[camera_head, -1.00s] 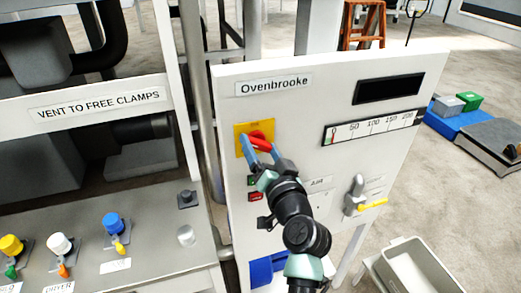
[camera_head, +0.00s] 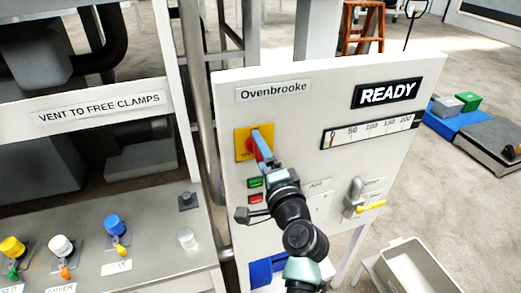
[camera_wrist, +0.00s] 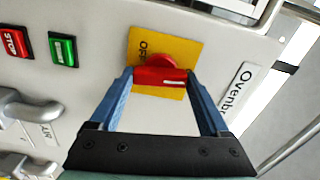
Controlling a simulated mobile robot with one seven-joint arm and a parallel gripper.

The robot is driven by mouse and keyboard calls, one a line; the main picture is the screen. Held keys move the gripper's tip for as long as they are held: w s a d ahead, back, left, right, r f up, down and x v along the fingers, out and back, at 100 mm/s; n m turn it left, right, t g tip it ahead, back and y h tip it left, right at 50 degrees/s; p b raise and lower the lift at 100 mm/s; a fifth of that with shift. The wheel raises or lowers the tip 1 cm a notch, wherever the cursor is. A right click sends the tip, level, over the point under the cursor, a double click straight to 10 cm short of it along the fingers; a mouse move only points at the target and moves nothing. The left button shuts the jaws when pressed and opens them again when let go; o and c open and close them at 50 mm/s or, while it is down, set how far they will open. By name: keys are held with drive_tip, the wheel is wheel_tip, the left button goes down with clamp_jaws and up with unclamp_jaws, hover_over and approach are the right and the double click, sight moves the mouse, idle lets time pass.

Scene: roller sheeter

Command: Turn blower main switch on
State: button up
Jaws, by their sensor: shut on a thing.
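The blower main switch is a red rotary handle (camera_wrist: 160,77) on a yellow plate (camera_head: 241,144), on the white panel marked Ovenbrooke (camera_head: 275,90). My gripper (camera_head: 260,140) is at the switch with its blue fingers on either side of the red handle, shut on it. In the wrist view the fingertips (camera_wrist: 165,78) press on the two ends of the handle. The letters "OFF" show at the left of the yellow plate. The panel's display (camera_head: 387,93) is lit and reads READY. In the head view my fingers partly hide the handle.
Green (camera_wrist: 63,49) and red STOP (camera_wrist: 15,42) buttons sit close to the switch. A grey handle with a yellow lever (camera_head: 371,205) is on the panel's right. A console with coloured knobs (camera_head: 113,223) stands at the left, and a grey bin (camera_head: 415,268) at lower right.

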drive_tip(key=shift+m, duration=0.6)
drive_tip(key=shift+f, duration=0.1)
drive_tip(key=o, duration=1.2)
drive_tip(key=shift+s, duration=0.1)
drive_tip(key=shift+b+v, duration=1.75)
drive_tip(key=shift+v, duration=4.75)
